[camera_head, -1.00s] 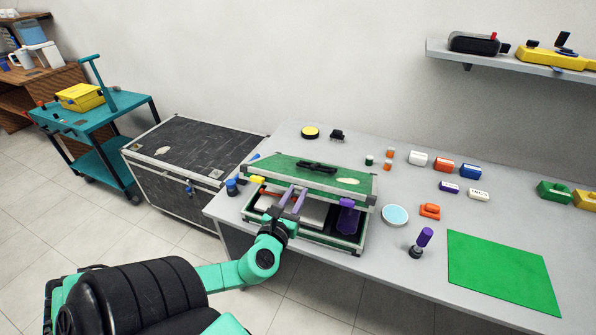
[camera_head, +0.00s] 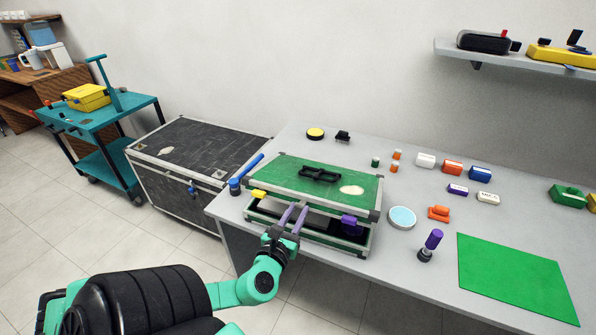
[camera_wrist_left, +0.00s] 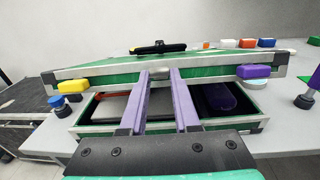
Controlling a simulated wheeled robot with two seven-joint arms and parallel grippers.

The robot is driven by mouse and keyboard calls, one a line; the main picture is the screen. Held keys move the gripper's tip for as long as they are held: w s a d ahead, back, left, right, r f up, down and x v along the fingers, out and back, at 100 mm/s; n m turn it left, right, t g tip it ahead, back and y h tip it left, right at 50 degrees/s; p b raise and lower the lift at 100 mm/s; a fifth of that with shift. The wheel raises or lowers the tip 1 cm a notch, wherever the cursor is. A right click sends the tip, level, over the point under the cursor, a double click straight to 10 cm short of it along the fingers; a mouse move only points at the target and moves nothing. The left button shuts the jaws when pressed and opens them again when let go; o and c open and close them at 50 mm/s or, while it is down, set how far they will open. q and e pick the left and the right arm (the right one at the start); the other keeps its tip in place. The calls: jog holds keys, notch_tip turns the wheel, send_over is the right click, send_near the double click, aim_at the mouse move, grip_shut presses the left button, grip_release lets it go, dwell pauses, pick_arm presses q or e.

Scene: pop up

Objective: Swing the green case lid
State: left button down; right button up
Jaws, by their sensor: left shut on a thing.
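The green case (camera_head: 310,232) stands on the grey table, with its green lid (camera_head: 290,175) hinged at the back and partly open, tilted a little above the base. The lid has a black handle and a pale oval patch on top, with metal-edged rims. My left gripper (camera_head: 291,214) is at the middle of the lid's front edge, its purple fingers shut on it. The left wrist view shows the fingers (camera_wrist_left: 159,75) around a small grey part at that edge. Yellow (camera_wrist_left: 73,86) and purple (camera_wrist_left: 254,72) latches hang on either side. My right gripper is not in view.
A blue-handled tool (camera_head: 247,172) stands close to the case's left side. A round pale disc (camera_head: 402,218), an orange block (camera_head: 438,213) and a purple-handled stamp (camera_head: 431,245) are to the right. A green mat (camera_head: 510,278) lies further right. A black trunk (camera_head: 195,160) stands left of the table.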

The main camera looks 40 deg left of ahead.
pick_arm(q)
jog(key=shift+s+d+f+b, duration=0.1)
jog(key=shift+s+f+b, duration=0.15)
jog(key=shift+f+b, duration=0.5)
jog(key=shift+s+d+f+b, duration=0.15)
jog(key=shift+s+f+b, duration=0.15)
jog(key=shift+f, duration=0.8)
jog(key=shift+s+d+f+b, duration=0.1)
jog(key=shift+s+f+b, duration=0.1)
jog(key=shift+f+b, duration=0.55)
jog(key=shift+f, duration=0.15)
jog(key=f, duration=0.1)
jog(key=f+b, duration=0.2)
jog(key=shift+s+d+f, duration=0.1)
jog(key=shift+s+f, duration=0.1)
jog(key=shift+s, duration=0.05)
jog(key=c, duration=0.6)
grip_release()
jog(key=shift+r, duration=0.1)
jog(key=shift+o, duration=0.2)
jog(key=p+v, duration=0.2)
jog(key=v, duration=1.2)
jog(key=shift+s+r, duration=0.15)
jog(key=shift+s, duration=0.15)
